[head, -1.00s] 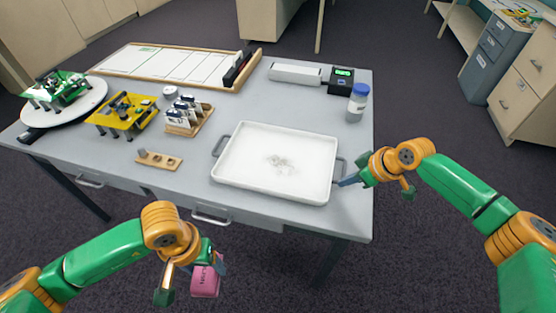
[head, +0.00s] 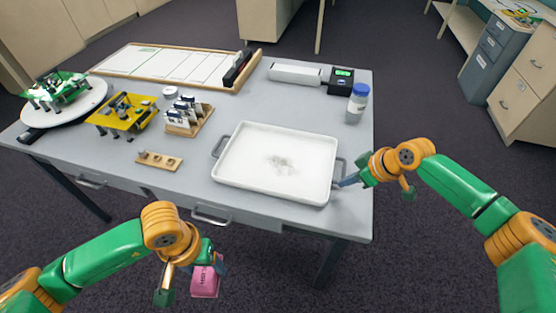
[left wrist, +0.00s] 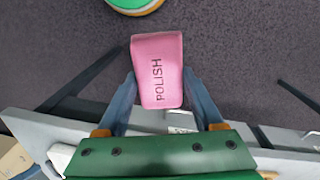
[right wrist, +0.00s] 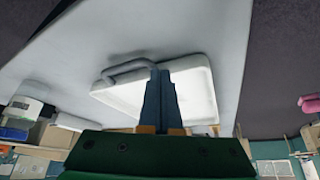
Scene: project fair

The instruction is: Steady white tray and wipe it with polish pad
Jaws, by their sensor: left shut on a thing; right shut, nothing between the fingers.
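The white tray (head: 236,181) lies flat on the grey table, with a grey smudge of dirt (head: 281,163) in its middle and a grey handle at each side. My right gripper (head: 345,182) is shut with nothing between its fingers, beside the tray's right handle. In the right wrist view its shut fingers (right wrist: 160,97) overlap the tray's handle (right wrist: 130,70); whether they touch it I cannot tell. My left gripper (head: 206,268) is shut on the pink polish pad (head: 205,284), held in front of the table edge. The pad's word POLISH reads clearly in the left wrist view (left wrist: 157,70).
A wooden block with holes (head: 158,160), a card rack (head: 188,118) and a yellow model (head: 122,115) stand left of the tray. The table front between block and tray is clear.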

